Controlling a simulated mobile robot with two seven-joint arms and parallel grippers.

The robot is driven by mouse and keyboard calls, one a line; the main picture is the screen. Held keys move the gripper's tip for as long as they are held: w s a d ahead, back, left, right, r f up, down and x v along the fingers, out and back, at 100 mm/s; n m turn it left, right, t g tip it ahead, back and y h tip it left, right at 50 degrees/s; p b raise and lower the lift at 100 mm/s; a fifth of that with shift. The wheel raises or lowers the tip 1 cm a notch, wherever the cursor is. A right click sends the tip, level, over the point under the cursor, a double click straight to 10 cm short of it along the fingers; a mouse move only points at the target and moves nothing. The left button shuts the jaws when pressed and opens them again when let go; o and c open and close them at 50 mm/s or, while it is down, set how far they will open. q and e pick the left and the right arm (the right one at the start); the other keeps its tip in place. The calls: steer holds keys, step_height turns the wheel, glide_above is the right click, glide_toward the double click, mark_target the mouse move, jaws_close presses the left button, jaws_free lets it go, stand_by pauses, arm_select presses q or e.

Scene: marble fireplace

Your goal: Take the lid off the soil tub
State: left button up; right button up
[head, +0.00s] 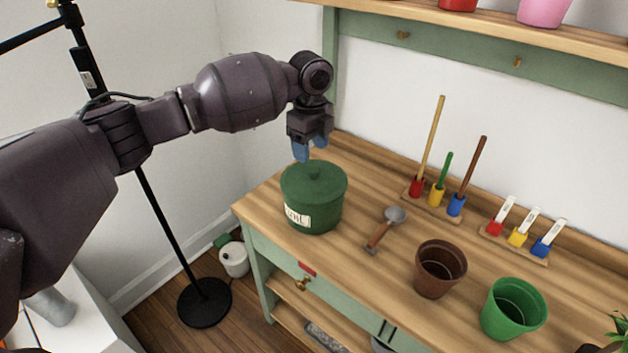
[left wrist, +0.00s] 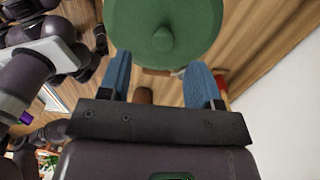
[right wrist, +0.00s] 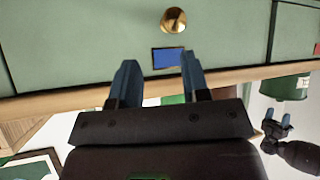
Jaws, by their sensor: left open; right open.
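The green soil tub (head: 310,212) stands upright on the left end of the wooden bench, with a white label on its front. Its green lid (head: 316,178) sits on top and has a small knob in the middle. My left gripper (head: 309,152) is above the lid, fingers pointing down, apart from the knob. In the left wrist view the lid (left wrist: 165,25) and its knob lie beyond the open, empty left fingers (left wrist: 160,85). My right gripper (right wrist: 158,80) is open and empty, facing a green drawer front. It does not show in the head view.
Right of the tub are a scoop (head: 385,228), a brown pot (head: 440,268) and a green pot (head: 513,308). Tool holders (head: 437,198) and a marker rack (head: 518,240) stand at the back. A black lamp stand (head: 160,200) is left of the bench. A shelf (head: 480,20) overhangs it.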

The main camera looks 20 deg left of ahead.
mark_target(314, 168)
arm_select(q)
steer(key=f, duration=0.4)
steer(key=f+b, duration=0.1)
steer(key=f, duration=0.1)
steer(key=shift+w+d+f, duration=0.15)
steer(key=shift+d+f, duration=0.15)
steer(key=shift+f, duration=0.05)
steer(key=c, duration=1)
steer(key=shift+r, duration=0.15)
